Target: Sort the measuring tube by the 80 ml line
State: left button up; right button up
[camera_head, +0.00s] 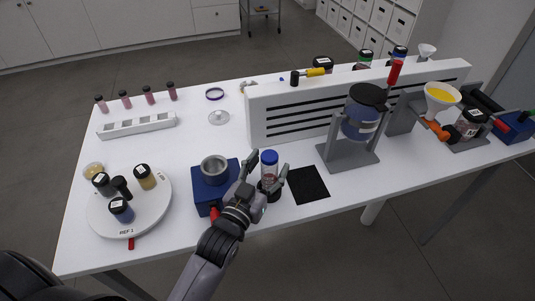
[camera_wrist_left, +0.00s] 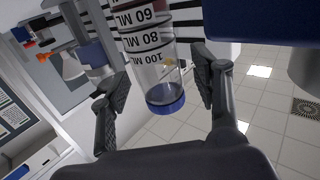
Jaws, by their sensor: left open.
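The measuring tube (camera_head: 269,172) stands upright with a blue cap near the front edge of the white table, its lower end in a dark base. In the left wrist view the tube (camera_wrist_left: 152,55) appears upside down, with 60, 80 and 100 ML lines and its blue cap (camera_wrist_left: 165,97). The tube wall looks clear near the cap; I cannot tell the fill level. My left gripper (camera_head: 266,169) is open, with a finger on either side of the tube. In the left wrist view its fingers (camera_wrist_left: 160,82) stand apart from the tube. My right gripper is out of view.
A blue block with a metal cup (camera_head: 213,167) stands close left of my gripper. A black mat (camera_head: 308,184) lies to the right. A white turntable (camera_head: 157,213) holds several jars. A slotted white panel (camera_head: 290,128) and a grey stand (camera_head: 350,154) stand behind.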

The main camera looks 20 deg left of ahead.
pick_arm(q)
notch_tip(320, 180, up, 8)
jog(key=shift+r, duration=0.1)
dwell(0.6)
